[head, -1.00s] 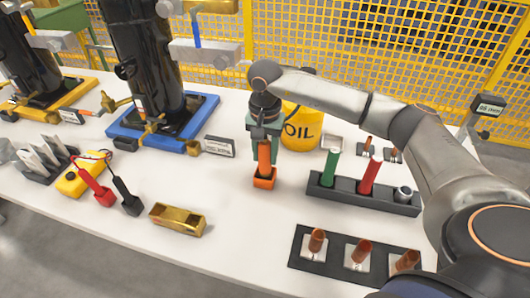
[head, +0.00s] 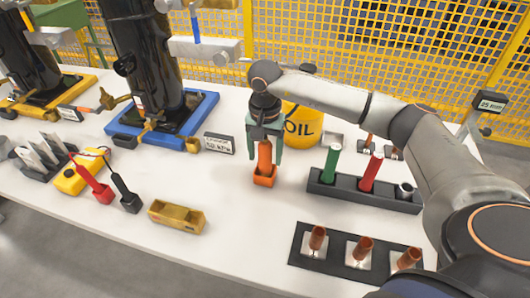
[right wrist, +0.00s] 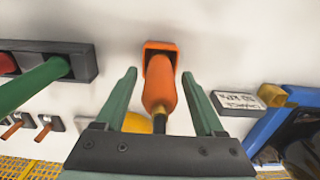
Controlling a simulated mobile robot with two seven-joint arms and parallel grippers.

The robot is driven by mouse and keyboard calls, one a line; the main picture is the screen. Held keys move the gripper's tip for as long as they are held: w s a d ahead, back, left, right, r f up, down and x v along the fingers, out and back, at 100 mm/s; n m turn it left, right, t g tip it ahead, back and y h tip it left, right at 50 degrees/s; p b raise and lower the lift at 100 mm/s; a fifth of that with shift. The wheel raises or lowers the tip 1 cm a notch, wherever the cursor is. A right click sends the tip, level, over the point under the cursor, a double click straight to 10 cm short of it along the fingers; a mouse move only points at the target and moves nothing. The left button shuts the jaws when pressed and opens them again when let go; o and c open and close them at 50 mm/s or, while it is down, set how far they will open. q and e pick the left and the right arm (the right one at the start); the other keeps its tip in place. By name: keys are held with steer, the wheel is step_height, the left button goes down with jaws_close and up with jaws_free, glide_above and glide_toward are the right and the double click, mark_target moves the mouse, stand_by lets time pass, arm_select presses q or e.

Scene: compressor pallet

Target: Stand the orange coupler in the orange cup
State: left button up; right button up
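The orange coupler (head: 264,157) stands in the small square orange cup (head: 264,181) on the white table, its lower end inside the cup. In the right wrist view the coupler (right wrist: 159,92) shows its dark narrow end toward me, with the cup (right wrist: 160,47) around its far end. My right gripper (head: 265,153) is above the cup with its fingers on both sides of the coupler. In the right wrist view the gripper (right wrist: 159,75) is open, with a clear gap between each finger and the coupler. My left gripper is not in view.
A black rack (head: 340,193) with green and red cylinders stands right of the cup. A yellow oil container (head: 303,128) is behind. A brass-coloured box (head: 176,216) lies front left. A dark tray (head: 334,259) with copper pieces is front right. A blue-based black compressor (head: 150,75) stands back left.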

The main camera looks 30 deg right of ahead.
steer(key=shift+o, duration=0.2)
steer(key=shift+r, duration=0.35)
step_height(320, 180, up, 11)
steer(key=shift+p, duration=0.55)
steer(key=shift+r, duration=0.4)
